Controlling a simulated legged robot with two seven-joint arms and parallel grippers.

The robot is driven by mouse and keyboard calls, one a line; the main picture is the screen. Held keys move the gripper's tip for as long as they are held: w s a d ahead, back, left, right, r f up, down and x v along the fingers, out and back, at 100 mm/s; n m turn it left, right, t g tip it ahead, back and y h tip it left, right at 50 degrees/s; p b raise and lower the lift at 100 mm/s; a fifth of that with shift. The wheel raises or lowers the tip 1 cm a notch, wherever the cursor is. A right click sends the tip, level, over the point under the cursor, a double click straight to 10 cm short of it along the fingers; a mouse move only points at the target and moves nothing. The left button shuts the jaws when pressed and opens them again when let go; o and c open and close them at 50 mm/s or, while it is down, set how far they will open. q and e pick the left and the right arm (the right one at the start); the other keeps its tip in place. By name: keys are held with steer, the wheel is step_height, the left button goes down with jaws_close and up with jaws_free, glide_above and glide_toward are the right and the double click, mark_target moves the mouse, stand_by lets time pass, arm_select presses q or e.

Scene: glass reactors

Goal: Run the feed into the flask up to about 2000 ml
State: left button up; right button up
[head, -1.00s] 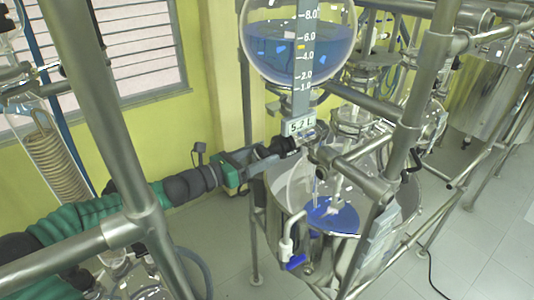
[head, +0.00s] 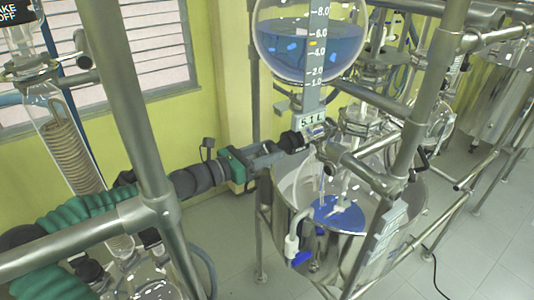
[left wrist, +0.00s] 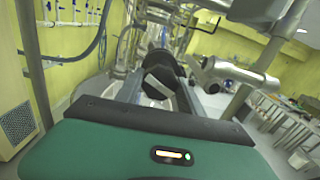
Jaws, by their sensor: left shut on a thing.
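The round glass feed vessel (head: 310,40) hangs at the upper middle of the head view, partly filled with blue liquid. Its scale strip (head: 315,60) stands in front, and a small plate below reads about 5.1 L (head: 312,122). The glass flask (head: 338,212) sits in a steel bath with blue liquid low in it; its graduation is not readable. My left gripper (head: 287,142) is shut on the dark tap knob (left wrist: 165,72) below the feed vessel; the left wrist view shows the knob between its fingers. My right gripper is not in view.
Steel frame pipes (head: 148,130) cross in front of my left arm and stand around the bath (head: 290,225). A coiled condenser (head: 68,140) is at the left. Glassware (head: 365,120) crowds behind the flask.

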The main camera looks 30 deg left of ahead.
arm_select(q)
steer(key=m+b, duration=0.1)
steer(key=m, duration=0.1)
steer(key=m+b, duration=0.2)
steer(key=shift+f, duration=0.35)
steer(key=m+b, duration=0.4)
steer(key=shift+m, duration=0.3)
steer(key=m+b, duration=0.3)
steer(key=m, duration=0.1)
steer(key=shift+r+m+b, duration=0.2)
steer(key=shift+m+b, duration=0.95)
steer(key=shift+m, duration=0.45)
